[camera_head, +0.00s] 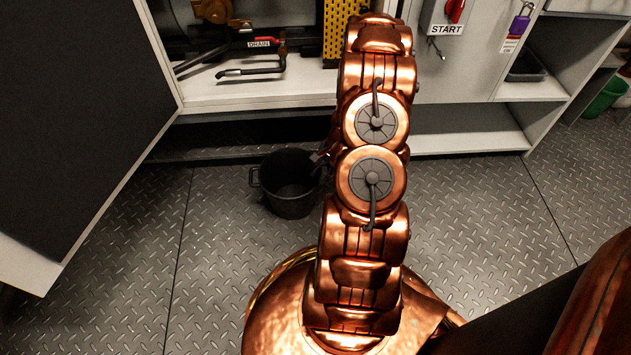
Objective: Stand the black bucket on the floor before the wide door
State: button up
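The black bucket (290,185) is upright at the floor in front of the cabinet's open bay, just left of my arm. I cannot tell whether its base touches the floor. Its inside looks dark, and a small loop shows on its left side. My gripper (322,157) is at the bucket's right rim, mostly hidden behind my copper arm. I cannot see whether its fingers are closed on the rim. A wide door (80,110), dark-faced with a pale edge, stands swung open at the left.
The cabinet's white sill (240,97) runs behind the bucket, with a "DRAIN" label (262,44) and pipes above. A START panel (445,20) and purple padlock (520,24) are at upper right. A green bucket (604,98) stands far right. The plate floor (480,225) is clear at right.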

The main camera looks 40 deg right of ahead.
jog(key=s+a+r+n+g, duration=0.3)
jog(key=a+r+n, duration=0.6)
jog(key=a+r, duration=1.3)
jog(key=s+a+r+n+h, duration=0.1)
jog(key=s+a+r+n, duration=0.1)
jog(key=s, duration=0.4)
jog(key=s+a+r+n+g+h, duration=0.1)
jog(key=s+a+r+n+h, duration=0.1)
jog(key=s+r, duration=0.3)
jog(key=s+a+r+n+h, duration=0.1)
jog(key=s+a+r+n, duration=0.2)
jog(key=s, duration=0.3)
jog(key=shift+s+a+r+n+g, duration=0.15)
jog(key=shift+s+r+n+g, duration=0.3)
jog(key=shift+n, duration=0.25)
jog(key=shift+w+r, duration=0.1)
